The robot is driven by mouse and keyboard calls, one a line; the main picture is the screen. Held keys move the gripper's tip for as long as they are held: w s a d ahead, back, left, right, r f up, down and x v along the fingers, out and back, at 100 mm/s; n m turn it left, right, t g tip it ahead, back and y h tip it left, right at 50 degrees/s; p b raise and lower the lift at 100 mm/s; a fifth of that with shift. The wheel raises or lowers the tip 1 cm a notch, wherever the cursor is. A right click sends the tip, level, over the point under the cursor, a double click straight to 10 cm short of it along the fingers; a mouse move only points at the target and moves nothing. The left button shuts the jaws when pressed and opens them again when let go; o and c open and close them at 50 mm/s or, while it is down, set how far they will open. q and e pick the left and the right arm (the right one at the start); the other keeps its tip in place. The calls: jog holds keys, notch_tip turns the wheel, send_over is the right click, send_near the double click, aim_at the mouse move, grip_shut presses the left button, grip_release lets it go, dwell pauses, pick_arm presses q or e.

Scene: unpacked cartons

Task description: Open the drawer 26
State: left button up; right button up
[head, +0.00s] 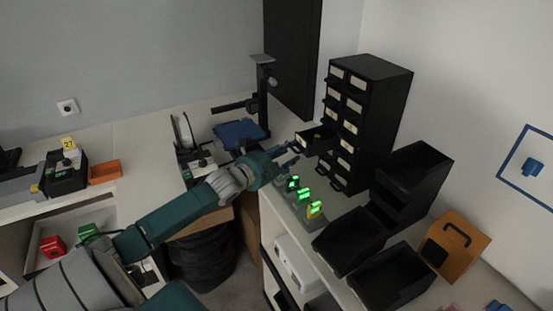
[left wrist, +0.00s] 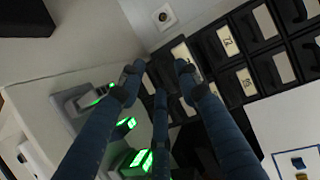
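The black drawer cabinet (head: 372,110) stands on the bench against the wall, with rows of pale-labelled drawers. One drawer (head: 318,139) in its left column is pulled out, with something small and yellowish inside. I cannot read its number. My left gripper (head: 296,150) is just in front of this drawer. In the left wrist view its blue fingers (left wrist: 160,80) are spread apart, with the labelled drawer fronts (left wrist: 228,42) beyond them. I cannot tell whether a fingertip touches the pulled-out drawer. My right gripper is not in view.
Devices with green lit displays (head: 304,194) stand on the bench below my left gripper. A stand with a blue plate (head: 240,131) is left of the cabinet.

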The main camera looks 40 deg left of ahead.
pick_arm(q)
jog(key=s+r, duration=0.2)
jog(key=s, duration=0.9)
jog(key=shift+s, duration=0.15)
